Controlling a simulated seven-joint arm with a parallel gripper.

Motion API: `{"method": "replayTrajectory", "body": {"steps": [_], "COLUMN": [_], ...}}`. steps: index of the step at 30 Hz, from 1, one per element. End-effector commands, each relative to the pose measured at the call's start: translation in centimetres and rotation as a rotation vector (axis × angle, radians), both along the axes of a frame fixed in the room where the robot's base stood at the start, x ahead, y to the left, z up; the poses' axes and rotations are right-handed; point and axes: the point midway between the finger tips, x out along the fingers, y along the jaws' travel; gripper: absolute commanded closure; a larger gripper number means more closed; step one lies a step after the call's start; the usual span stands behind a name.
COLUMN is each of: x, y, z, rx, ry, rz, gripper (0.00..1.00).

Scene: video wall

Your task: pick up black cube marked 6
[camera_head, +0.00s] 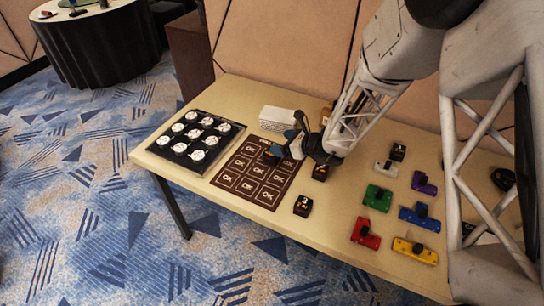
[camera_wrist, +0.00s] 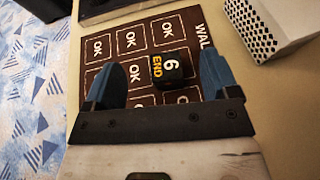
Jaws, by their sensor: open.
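The black cube marked 6 (camera_wrist: 172,67) also carries the word END in yellow. In the wrist view it sits on the brown mat (camera_wrist: 98,51) printed with OK squares. My gripper (camera_wrist: 170,75) is open, with one blue finger on each side of the cube and visible gaps between. In the head view my gripper (camera_head: 285,148) is over the upper right part of the mat (camera_head: 236,184). There the cube (camera_head: 273,151) shows only as a small dark shape, largely hidden by the fingers.
A white perforated box (camera_head: 277,119) stands behind the mat. A black tray with white discs (camera_head: 195,139) lies to the left. Other black cubes (camera_head: 303,205) and coloured blocks (camera_head: 378,198) are to the right. The table's front edge is close to the mat.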

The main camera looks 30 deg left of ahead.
Motion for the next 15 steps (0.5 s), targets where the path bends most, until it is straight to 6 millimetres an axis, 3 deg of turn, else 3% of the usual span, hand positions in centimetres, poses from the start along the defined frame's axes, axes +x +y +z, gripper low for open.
{"method": "replayTrajectory", "body": {"steps": [15], "x": [-0.01], "y": [-0.03], "z": [-0.85], "rx": [-0.001], "ry": [0.001], "rz": [0.001], "gripper": [0.19]}}
